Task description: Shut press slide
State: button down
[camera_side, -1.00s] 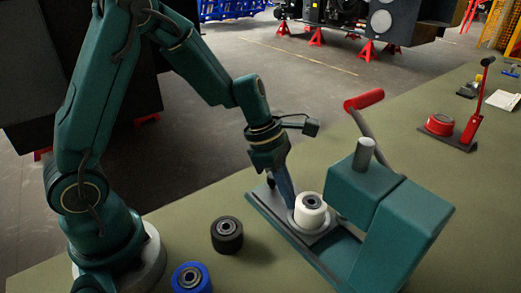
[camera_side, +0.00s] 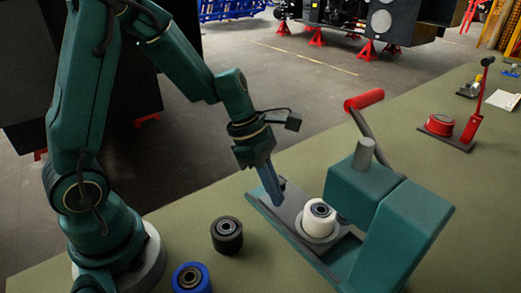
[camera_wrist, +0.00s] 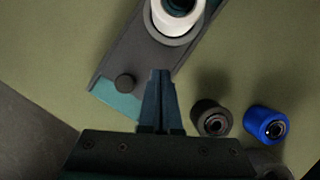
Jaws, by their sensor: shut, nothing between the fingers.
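The green press (camera_side: 400,215) stands on the bench with its red-handled lever (camera_side: 365,99) raised. Its grey slide (camera_side: 285,210) projects from the front and carries a white roller (camera_side: 319,218) in a round seat, outside the press head. The roller also shows at the top of the wrist view (camera_wrist: 178,12). A dark knob (camera_wrist: 124,83) stands at the slide's outer end, and a strip of teal base (camera_wrist: 118,103) shows beyond that end. My gripper (camera_side: 279,203) is shut and empty, pointing down by the slide's outer end, near the knob (camera_side: 283,183). Contact cannot be told.
A black roller (camera_side: 227,234) and a blue roller (camera_side: 191,278) stand on the bench left of the press. A red lever device (camera_side: 455,125) is at the back right. The green bench between it and the press is clear.

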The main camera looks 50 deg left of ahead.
notch_tip(320, 180, up, 8)
send_over(260, 192)
jog(key=s+d, duration=0.3)
jog(key=d, duration=0.1)
jog(key=w+a+r+m+g, duration=0.1)
jog(key=w+a+r+m, duration=0.1)
jog(key=a+m, duration=0.25)
jog(key=w+a+f+m+g, duration=0.1)
jog(key=a+f+m, duration=0.15)
jog(key=a, duration=0.45)
jog(key=shift+n+h, duration=0.3)
jog(key=shift+n, duration=0.2)
jog(key=x, duration=1)
jog(key=shift+s+a+f, duration=0.1)
jog(key=shift+a+f, duration=0.05)
jog(key=shift+d+f, duration=0.2)
jog(key=shift+d, duration=1.8)
jog(key=d, duration=0.5)
jog(key=shift+d, duration=0.4)
